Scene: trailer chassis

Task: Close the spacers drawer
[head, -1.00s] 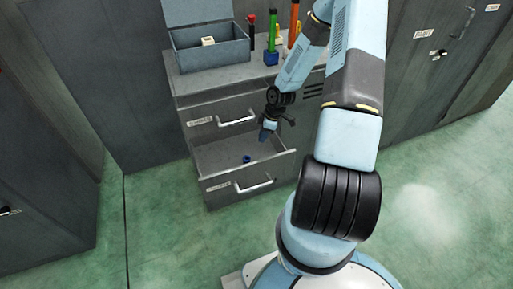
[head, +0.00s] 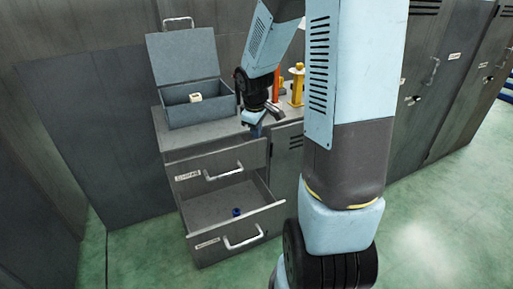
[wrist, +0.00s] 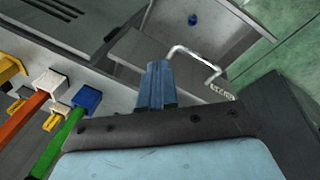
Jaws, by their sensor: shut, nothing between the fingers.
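The grey cabinet (head: 180,150) has two drawers on its left side. The lower drawer (head: 205,205) is pulled out, with a small blue ring-like part (head: 236,211) inside and a pale handle (head: 243,237). The upper drawer's handle (head: 222,171) is above it; that drawer looks shut or nearly so. Their labels are too blurred to read. My gripper (head: 256,131) is shut and empty, at the cabinet top's front edge, above the drawers. In the wrist view its blue fingers (wrist: 157,85) are together, with the upper handle (wrist: 195,57) and blue part (wrist: 193,19) beyond them.
An open grey box (head: 180,110) with a small pale block (head: 195,98) stands on the cabinet top. Orange and yellow upright items (head: 297,85) stand beside my arm; a green one (wrist: 62,140) shows in the wrist view. Grey lockers (head: 430,85) stand at right. Green floor lies in front.

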